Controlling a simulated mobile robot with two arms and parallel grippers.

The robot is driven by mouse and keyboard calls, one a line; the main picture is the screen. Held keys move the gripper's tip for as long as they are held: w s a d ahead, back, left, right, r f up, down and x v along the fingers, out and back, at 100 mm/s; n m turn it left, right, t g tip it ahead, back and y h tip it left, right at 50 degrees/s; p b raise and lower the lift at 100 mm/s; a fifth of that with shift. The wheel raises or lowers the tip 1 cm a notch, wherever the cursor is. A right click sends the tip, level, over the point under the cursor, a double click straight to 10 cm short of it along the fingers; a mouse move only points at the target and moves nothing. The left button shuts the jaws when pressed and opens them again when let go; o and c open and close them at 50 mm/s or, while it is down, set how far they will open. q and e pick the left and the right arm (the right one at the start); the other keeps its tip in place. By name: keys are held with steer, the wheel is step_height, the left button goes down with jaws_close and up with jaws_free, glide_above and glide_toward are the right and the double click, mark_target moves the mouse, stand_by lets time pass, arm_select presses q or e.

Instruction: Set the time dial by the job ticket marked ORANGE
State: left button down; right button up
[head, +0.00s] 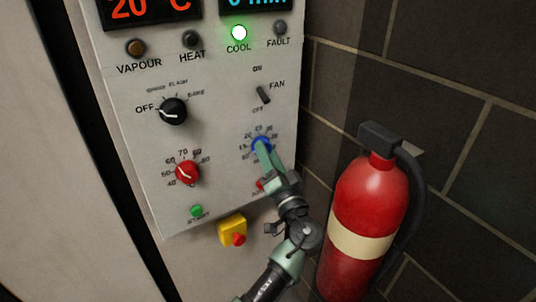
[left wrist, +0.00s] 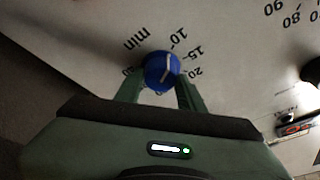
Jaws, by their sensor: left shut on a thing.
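The blue time dial (head: 261,141) is at the lower right of the light grey control panel, largely covered by my gripper in the head view. My left gripper (head: 264,155) reaches up to it from below. In the left wrist view the dial (left wrist: 163,70) sits between the two green fingers of my left gripper (left wrist: 160,90), which are shut on it. No job ticket shows in either view. My right gripper is not in view.
A red dial (head: 187,173), a black OFF/BAKE switch (head: 173,111) and a fan switch (head: 263,95) share the panel. The COOL lamp (head: 239,33) glows green. A yellow box with a red button (head: 233,231) is below. A fire extinguisher (head: 366,205) stands close right of my arm.

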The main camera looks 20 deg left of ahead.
arm_select(q)
steer(key=shift+s+a+r+m+h+p, duration=0.1)
steer(key=shift+m+h+p, duration=0.5)
steer(key=shift+m, duration=0.7)
steer(key=shift+w+a+r+m+h+p, duration=0.1)
steer(key=shift+m+h+p, duration=0.15)
steer(key=shift+m+p, duration=0.85)
steer(key=shift+s+r+m+h+p, duration=0.1)
steer(key=shift+m+h+p, duration=0.4)
steer(key=shift+m, duration=1)
steer(key=c, duration=0.9)
jaws_free()
steer(key=shift+f, duration=0.15)
